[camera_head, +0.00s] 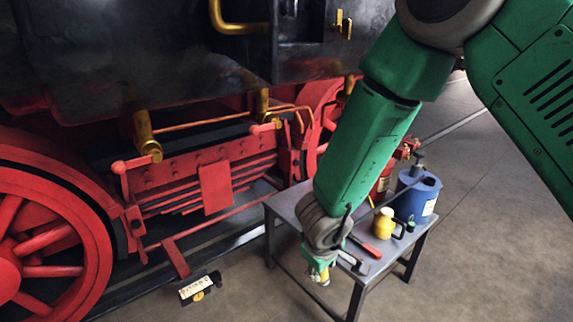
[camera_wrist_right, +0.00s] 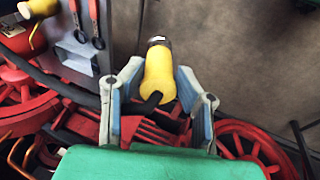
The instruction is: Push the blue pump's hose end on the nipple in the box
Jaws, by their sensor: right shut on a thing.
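A blue pump-like canister (camera_head: 422,200) with a grey top stands on the grey table in the head view, beyond my right forearm. I cannot make out its hose or hose end. My right gripper (camera_head: 320,272) hangs low past the table's near left edge. In the right wrist view my right gripper (camera_wrist_right: 160,78) is shut on a yellow piece (camera_wrist_right: 158,76) with a dark metallic end pointing away from the palm. A small dark box-like item (camera_head: 201,289) with a white label and a yellow part lies on the floor; no nipple can be made out. My left gripper is out of view.
The table (camera_head: 285,208) also holds a yellow jug (camera_head: 384,223), a red-handled tool (camera_head: 366,246) and a small green item (camera_head: 411,225). A red extinguisher-like cylinder (camera_head: 382,185) stands behind. A locomotive with red wheels (camera_head: 45,245) blocks the left. Floor on the right is clear.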

